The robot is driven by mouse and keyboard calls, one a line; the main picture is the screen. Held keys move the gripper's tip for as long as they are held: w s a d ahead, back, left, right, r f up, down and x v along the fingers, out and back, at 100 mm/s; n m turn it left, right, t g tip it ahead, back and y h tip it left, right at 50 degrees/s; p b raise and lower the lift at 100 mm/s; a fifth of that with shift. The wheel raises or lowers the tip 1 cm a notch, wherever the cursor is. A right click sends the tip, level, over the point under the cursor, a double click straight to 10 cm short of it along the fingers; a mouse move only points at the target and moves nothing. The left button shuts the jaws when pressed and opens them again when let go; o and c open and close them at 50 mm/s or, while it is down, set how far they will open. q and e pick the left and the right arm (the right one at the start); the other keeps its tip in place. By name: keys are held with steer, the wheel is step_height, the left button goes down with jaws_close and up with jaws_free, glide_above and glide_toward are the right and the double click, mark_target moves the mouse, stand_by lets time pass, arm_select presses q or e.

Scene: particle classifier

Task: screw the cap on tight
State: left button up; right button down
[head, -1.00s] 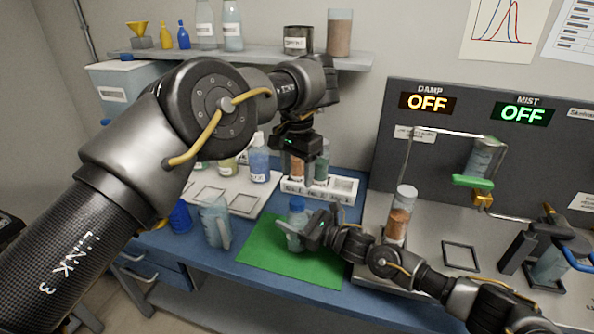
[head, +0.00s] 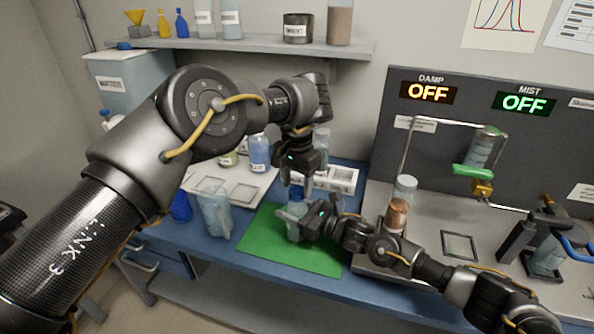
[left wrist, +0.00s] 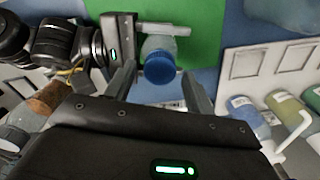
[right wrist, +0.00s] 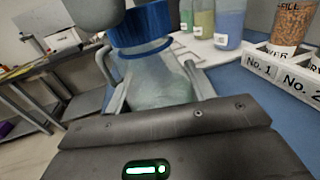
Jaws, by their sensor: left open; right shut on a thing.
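A clear bottle (head: 293,231) with a blue cap (left wrist: 160,68) stands upright on the green mat (head: 262,252). The cap sits on the bottle's neck; how tight it is cannot be seen. My right gripper (right wrist: 153,85) is shut on the bottle's body from the side, below the cap. My left gripper (left wrist: 160,85) is open just above the cap, pointing down, with one finger on either side of it in the left wrist view. In the head view the left gripper (head: 298,188) partly hides the cap.
A clear jug (head: 213,212) stands left of the mat. Behind are a blue-filled bottle (head: 258,152) and a white numbered rack (right wrist: 285,68). A brown-filled tube (head: 397,212) stands to the right. The front of the mat is clear.

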arm_select(q)
steer(key=shift+f, duration=0.65)
steer(key=shift+c, duration=0.4)
steer(key=c, duration=1)
steer(key=shift+c, duration=0.2)
